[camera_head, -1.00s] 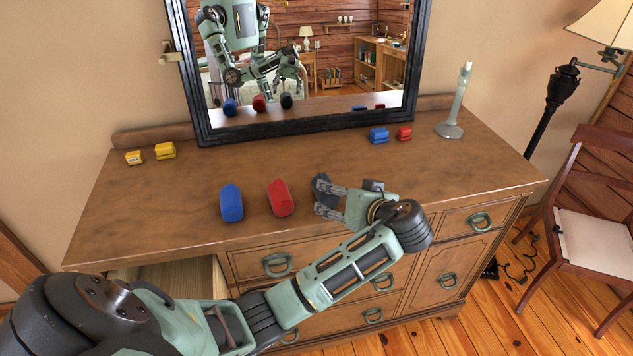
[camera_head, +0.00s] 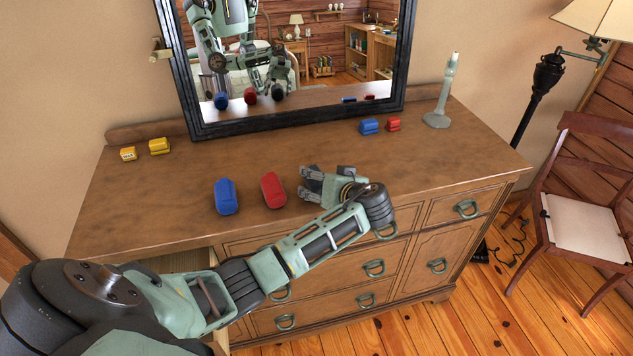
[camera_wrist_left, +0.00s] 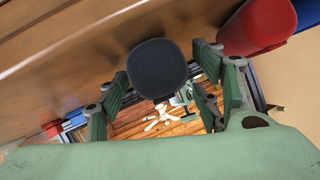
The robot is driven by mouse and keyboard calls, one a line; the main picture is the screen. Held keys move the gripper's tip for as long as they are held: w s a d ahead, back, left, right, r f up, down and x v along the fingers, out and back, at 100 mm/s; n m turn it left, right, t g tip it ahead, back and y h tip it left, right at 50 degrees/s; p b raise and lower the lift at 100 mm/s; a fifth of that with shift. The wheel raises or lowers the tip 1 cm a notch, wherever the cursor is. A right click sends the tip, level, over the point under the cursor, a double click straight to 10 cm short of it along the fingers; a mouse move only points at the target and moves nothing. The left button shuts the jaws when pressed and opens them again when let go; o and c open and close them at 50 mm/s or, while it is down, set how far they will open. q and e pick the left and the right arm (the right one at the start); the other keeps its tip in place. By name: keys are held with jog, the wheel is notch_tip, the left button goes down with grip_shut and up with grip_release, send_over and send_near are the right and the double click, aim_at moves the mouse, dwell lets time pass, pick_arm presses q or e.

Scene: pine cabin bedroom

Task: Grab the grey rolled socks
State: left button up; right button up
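The grey rolled socks (camera_wrist_left: 157,68) show as a dark rounded roll in the left wrist view. They lie on the dresser top (camera_head: 160,195). My left gripper (camera_head: 325,186) is low over the dresser's front edge. Its two fingers are apart, one on each side of the grey roll, with a visible gap on both sides in the wrist view. My right gripper is not in view.
A red roll (camera_head: 273,189) and a blue roll (camera_head: 226,196) lie left of my left gripper. Yellow (camera_head: 159,146) and small blue (camera_head: 369,126) items sit farther back. A black-framed mirror (camera_head: 182,85) and a candlestick (camera_head: 441,95) stand behind. A drawer is open at lower left.

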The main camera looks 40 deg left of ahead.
pick_arm(q)
jog(key=shift+a, duration=0.15)
jog(key=c, duration=0.9)
jog(key=shift+c, duration=0.2)
